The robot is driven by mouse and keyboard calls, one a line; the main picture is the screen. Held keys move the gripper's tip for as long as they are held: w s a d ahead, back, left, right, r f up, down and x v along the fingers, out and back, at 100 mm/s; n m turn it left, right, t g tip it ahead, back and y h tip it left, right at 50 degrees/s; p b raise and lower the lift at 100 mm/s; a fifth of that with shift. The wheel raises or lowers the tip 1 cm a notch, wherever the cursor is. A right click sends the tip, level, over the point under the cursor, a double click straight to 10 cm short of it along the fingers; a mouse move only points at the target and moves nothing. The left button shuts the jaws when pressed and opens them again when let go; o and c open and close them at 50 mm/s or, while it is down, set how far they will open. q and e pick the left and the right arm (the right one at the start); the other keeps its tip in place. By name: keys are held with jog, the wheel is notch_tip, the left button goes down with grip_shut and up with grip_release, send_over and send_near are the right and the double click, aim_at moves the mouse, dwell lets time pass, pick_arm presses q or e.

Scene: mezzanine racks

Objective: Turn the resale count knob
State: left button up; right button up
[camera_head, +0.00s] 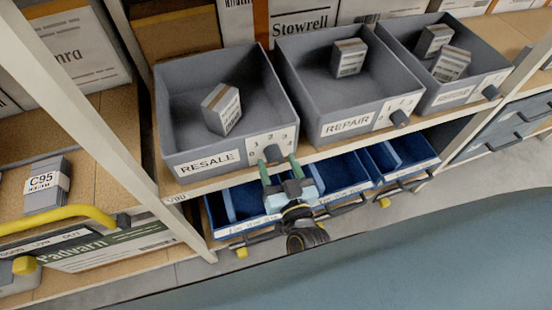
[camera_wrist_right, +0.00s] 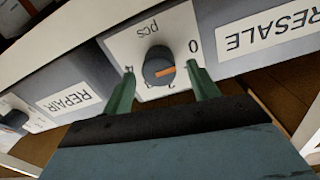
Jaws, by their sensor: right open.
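The resale count knob (camera_head: 273,153) is a dark round knob on a white number plate at the front of the grey RESALE bin (camera_head: 172,112). In the right wrist view the knob (camera_wrist_right: 157,66) appears upside down with its plate, and its orange mark points right, towards a finger. A 0 shows at the upper right of the plate; some digits are partly hidden by the fingers. My right gripper (camera_head: 278,163) is open, its green fingers on either side of the knob. In the wrist view both fingers (camera_wrist_right: 160,76) look apart from it. My left gripper is not in view.
A REPAIR bin (camera_head: 300,107) with its own knob (camera_head: 400,118) stands to the right, and a third grey bin beyond it. Blue bins (camera_head: 345,178) sit below the shelf edge. A white rack post (camera_head: 95,115) and yellow bar (camera_head: 60,217) are at left.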

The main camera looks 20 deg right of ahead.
jog(key=shift+w, duration=1.05)
jog(key=c, duration=1)
jog(key=m+p, duration=0.1)
jog(key=m, duration=0.2)
jog(key=shift+m, duration=0.4)
jog(key=m+p, duration=0.1)
jog(key=m, duration=0.3)
jog(key=shift+d+m, duration=0.1)
jog(key=shift+m, duration=0.3)
jog(key=shift+f, duration=0.1)
